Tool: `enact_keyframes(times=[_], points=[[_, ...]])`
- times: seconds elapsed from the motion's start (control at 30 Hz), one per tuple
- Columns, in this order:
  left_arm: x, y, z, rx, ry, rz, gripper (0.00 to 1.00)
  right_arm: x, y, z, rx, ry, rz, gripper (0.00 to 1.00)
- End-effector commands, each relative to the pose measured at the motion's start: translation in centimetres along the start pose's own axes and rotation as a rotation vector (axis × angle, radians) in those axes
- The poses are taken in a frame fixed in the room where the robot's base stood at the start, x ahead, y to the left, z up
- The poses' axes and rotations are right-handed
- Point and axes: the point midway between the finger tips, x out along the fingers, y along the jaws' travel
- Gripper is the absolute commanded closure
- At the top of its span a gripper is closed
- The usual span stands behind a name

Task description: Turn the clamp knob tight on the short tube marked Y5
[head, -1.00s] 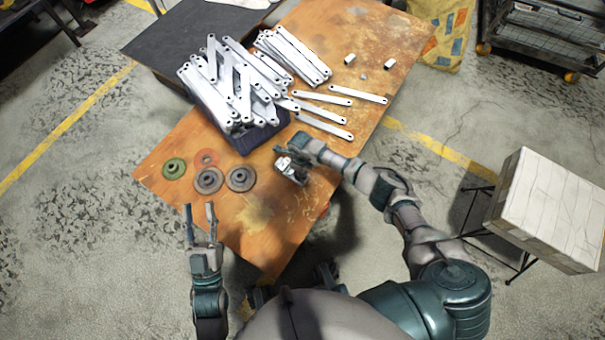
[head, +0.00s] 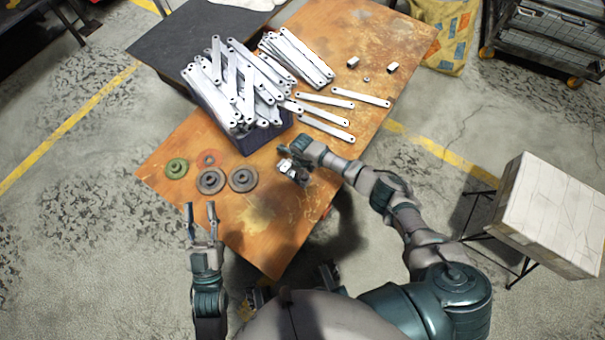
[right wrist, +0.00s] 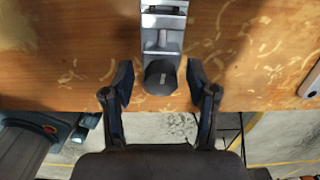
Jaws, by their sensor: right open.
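In the right wrist view, a dark round knob (right wrist: 161,80) sits at the near end of a silvery metal clamp (right wrist: 163,20) over the wooden table. My right gripper (right wrist: 160,68) is open, with one finger on each side of the knob and a visible gap at both sides. In the head view, my right gripper (head: 291,170) is at the table's middle front, and the clamp there is too small to make out clearly. I cannot read a Y5 mark or tell which part is the tube. My left gripper (head: 201,208) is open and empty, off the table's front left edge.
A dark bin (head: 245,143) heaped with white brackets (head: 235,85) stands behind my right gripper. More loose brackets (head: 325,114) lie right of it. Several discs (head: 211,181) lie at the left front. Small metal pieces (head: 352,62) lie at the back right. The front table corner is clear.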

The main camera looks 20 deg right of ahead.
Motion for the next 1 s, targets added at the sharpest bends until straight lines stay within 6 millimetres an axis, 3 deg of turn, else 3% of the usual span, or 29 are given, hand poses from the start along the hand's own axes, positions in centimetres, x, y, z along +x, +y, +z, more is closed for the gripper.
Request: enact_keyframes(times=[1.0], points=[[-4.5,-0.6,8.8,-0.02,-0.094,-0.016,0.6,0.4,0.0,-0.1,-1.479,0.002,0.003,0.42]])
